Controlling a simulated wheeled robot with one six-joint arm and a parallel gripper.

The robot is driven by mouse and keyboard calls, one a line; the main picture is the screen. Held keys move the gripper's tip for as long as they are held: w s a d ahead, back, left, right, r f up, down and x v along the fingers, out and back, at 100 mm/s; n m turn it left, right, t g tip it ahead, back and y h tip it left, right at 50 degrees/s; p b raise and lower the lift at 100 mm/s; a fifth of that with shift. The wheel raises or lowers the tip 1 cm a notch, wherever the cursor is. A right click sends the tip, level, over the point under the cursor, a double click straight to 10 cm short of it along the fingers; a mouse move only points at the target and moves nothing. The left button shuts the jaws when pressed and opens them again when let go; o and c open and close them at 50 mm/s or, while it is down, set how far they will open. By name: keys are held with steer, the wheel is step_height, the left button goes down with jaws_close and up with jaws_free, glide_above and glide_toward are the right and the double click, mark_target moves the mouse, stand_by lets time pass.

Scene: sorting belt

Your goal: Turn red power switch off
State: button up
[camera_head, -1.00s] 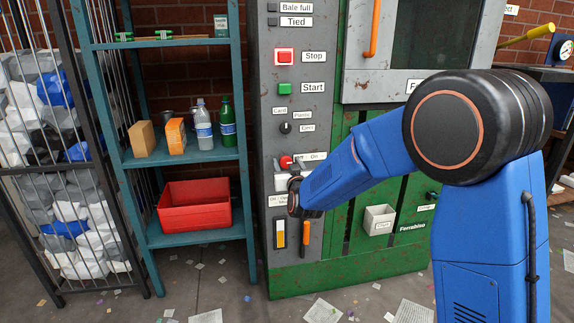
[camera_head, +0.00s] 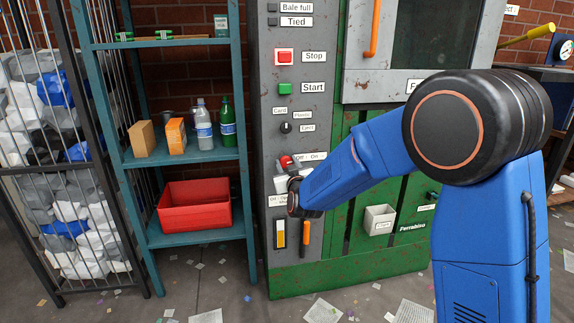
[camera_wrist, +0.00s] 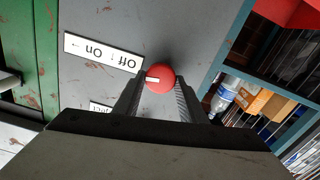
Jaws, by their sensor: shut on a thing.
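The red power switch (camera_head: 286,161) is a round red knob on the grey machine panel, left of a white label reading Off and On. In the wrist view the red knob (camera_wrist: 163,74) sits between the two fingertips of my gripper (camera_wrist: 160,84), which is shut on it. A short white mark on the knob points left in that view, roughly along the upside-down Off/On label (camera_wrist: 103,52). In the head view my gripper (camera_head: 288,174) reaches the knob from below right, and its fingers are partly hidden.
Above the knob are a black selector (camera_head: 285,128), a green Start button (camera_head: 285,88) and a red Stop button (camera_head: 284,57). Left stands a teal shelf (camera_head: 190,156) with bottles, boxes and a red bin (camera_head: 194,207). Below are yellow and orange handles (camera_head: 280,233).

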steer(key=n, duration=0.4)
steer(key=shift+a+n, duration=0.1)
steer(key=shift+n, duration=0.2)
steer(key=n, duration=0.3)
steer(key=shift+f+n, duration=0.1)
steer(key=shift+n, duration=0.2)
steer(key=n, duration=0.4)
steer(key=shift+a+f, duration=0.1)
steer(key=shift+f+n, duration=0.1)
steer(key=shift+n, duration=1.6)
steer(key=shift+s, duration=0.1)
steer(key=o, duration=1)
